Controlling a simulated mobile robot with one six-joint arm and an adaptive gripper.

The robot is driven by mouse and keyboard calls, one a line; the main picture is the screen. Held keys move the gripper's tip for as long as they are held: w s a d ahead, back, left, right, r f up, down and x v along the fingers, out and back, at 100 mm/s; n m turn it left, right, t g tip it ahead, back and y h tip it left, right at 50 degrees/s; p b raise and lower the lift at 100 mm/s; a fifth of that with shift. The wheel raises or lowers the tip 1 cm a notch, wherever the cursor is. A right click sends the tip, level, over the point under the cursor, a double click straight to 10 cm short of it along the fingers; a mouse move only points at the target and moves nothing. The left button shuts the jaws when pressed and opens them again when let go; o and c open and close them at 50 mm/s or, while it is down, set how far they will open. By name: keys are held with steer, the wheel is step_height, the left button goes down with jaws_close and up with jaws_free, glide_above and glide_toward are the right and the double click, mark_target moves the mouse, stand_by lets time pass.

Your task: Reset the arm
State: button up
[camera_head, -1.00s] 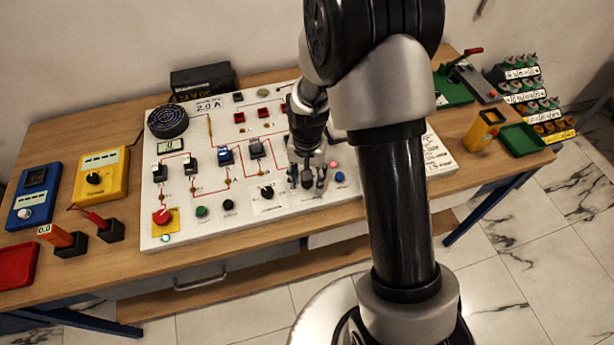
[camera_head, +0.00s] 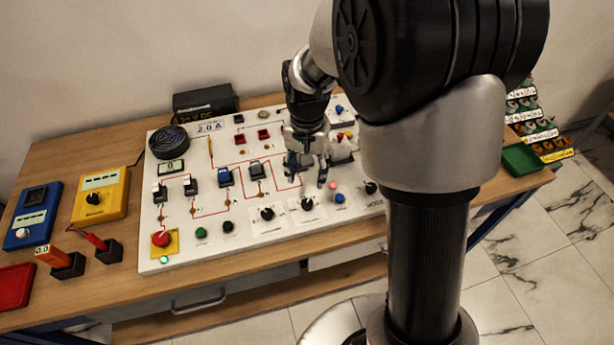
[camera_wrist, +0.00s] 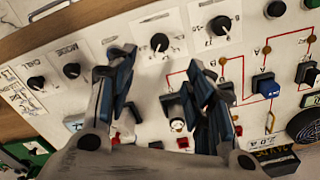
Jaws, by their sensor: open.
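My gripper (camera_head: 306,172) is above the right half of the white gauge panel (camera_head: 250,228) in the head view, pointing down. In the wrist view my gripper (camera_wrist: 163,85) has its two blue-and-black fingers spread apart over the panel, with nothing held between them. A toggle with a pale round tip (camera_wrist: 177,125) shows in the gap between the fingers; I cannot tell how far below them it is. My arm covers the right part of the panel in the head view.
The panel carries switches, knobs and a red stop button (camera_head: 161,239). A blue meter (camera_head: 33,215), a yellow meter (camera_head: 100,195) and a red tray (camera_head: 16,285) lie at left. A black power box (camera_head: 204,100) stands behind. A green tray (camera_head: 521,160) is at right.

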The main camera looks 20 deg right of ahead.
stand_by(0.4)
steer(key=s+r+n+t, duration=0.2)
steer(key=s+r, duration=0.5)
steer(key=s, duration=0.4)
steer(key=s+r+n+t, duration=0.2)
steer(key=s+r+n, duration=0.2)
steer(key=s+r, duration=0.4)
steer(key=s, duration=0.3)
steer(key=shift+r+t, duration=0.25)
steer(key=shift+t, duration=0.05)
steer(key=shift+w, duration=0.1)
